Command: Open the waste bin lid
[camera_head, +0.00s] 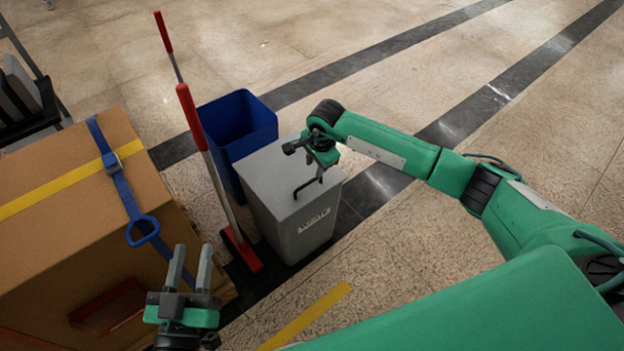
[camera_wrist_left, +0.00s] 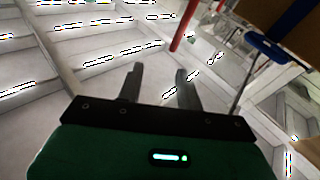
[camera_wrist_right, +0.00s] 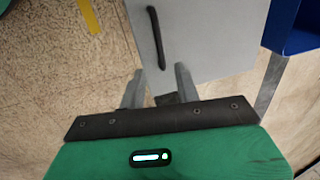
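The waste bin (camera_head: 303,232) is a grey box with a label on its front, standing on the floor mid-view. Its flat grey lid (camera_head: 265,180) is shut and has a black bar handle (camera_head: 307,188) near the front edge. The lid (camera_wrist_right: 205,35) and handle (camera_wrist_right: 157,38) also show in the right wrist view. My right gripper (camera_head: 314,165) is over the lid by the handle. In the right wrist view its fingers (camera_wrist_right: 158,74) are apart and empty, with the handle beyond their tips. My left gripper (camera_head: 192,258) is open and empty, left of the bin.
A blue open bin (camera_head: 235,122) stands behind the grey bin. A red-handled broom (camera_head: 215,175) leans close to its left side. A strapped cardboard box (camera_head: 60,190) fills the left. The floor to the right is clear apart from my arm.

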